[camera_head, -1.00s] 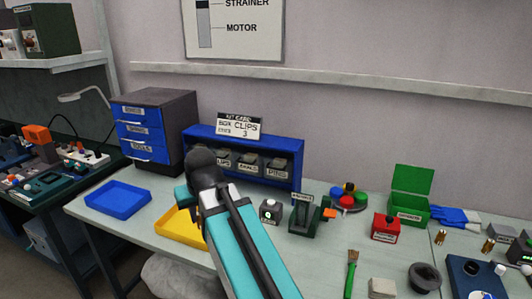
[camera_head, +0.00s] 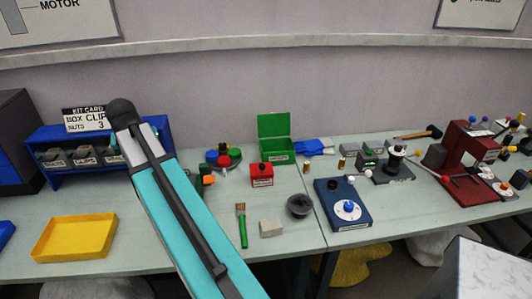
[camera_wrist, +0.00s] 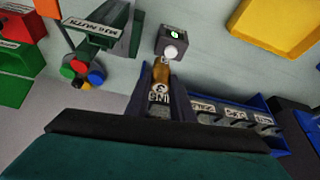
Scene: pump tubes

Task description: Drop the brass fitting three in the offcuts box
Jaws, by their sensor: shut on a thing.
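In the wrist view my gripper (camera_wrist: 161,92) is shut on a brass fitting (camera_wrist: 161,72) that carries a round "3" mark. The fitting points away from the palm, over the bench. In the head view my arm hides the gripper and the held fitting. A green box (camera_head: 277,158) with its lid standing open is at the back of the bench, right of my arm. Its front label is too small to read surely; it may be the offcuts box. In the wrist view the green box (camera_wrist: 14,88) is at the left edge, apart from my gripper.
A yellow tray (camera_head: 75,238) is at left.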

